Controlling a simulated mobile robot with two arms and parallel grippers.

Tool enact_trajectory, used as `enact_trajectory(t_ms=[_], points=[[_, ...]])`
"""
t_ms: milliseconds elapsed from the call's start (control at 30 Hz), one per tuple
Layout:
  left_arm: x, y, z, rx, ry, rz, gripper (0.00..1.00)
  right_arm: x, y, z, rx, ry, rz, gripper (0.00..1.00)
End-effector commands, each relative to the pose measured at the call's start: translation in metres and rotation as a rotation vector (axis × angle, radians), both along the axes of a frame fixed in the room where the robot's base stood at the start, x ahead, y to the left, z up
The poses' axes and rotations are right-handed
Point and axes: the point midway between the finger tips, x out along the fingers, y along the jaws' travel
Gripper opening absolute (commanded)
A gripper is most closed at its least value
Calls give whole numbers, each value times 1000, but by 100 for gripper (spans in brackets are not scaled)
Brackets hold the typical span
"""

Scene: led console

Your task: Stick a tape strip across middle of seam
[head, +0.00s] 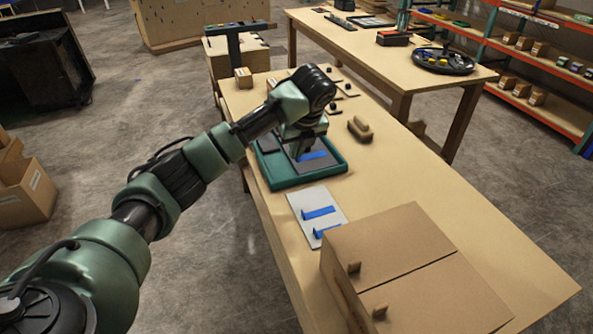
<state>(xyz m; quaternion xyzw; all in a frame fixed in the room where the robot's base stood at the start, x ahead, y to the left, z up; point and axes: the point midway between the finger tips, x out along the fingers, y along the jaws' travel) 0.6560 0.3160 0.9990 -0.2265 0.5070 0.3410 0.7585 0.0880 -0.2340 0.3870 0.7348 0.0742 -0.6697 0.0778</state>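A green-rimmed tray (275,182) beyond the sheet holds dark grey flat pieces (316,165). A blue strip (313,156) shows in the tray by my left gripper (298,157). My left gripper points down over the tray, and its fingers are too small and dark to tell open from shut. I cannot tell whether it touches the strip. The arm hides part of the tray, and a seam there is not clear. My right gripper is out of view.
A cardboard box (430,262) with a line between its two top flaps stands at the near end of the table (400,182). A brown block with a handle (360,128) sits right of the tray. Small blocks lie beyond it. The table's right side is mostly clear.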

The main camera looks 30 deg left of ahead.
Motion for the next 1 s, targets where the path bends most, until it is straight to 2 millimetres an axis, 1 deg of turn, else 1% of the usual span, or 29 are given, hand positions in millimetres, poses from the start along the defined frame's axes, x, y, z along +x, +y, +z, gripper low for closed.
enact_trajectory(t_ms=[33,100,200,300,467,1000], points=[[1,0,10,-1,-4,0,0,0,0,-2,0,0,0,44],[0,0,21,-1,-3,-1,0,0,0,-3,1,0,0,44],[1,-1,33,-1,-1,-2,0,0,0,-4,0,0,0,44],[0,-1,41,-1,-1,-2,0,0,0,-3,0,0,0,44],[0,0,52,0,1,-1,0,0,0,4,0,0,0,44],[0,0,77,0,1,-1,0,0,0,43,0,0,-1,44]])
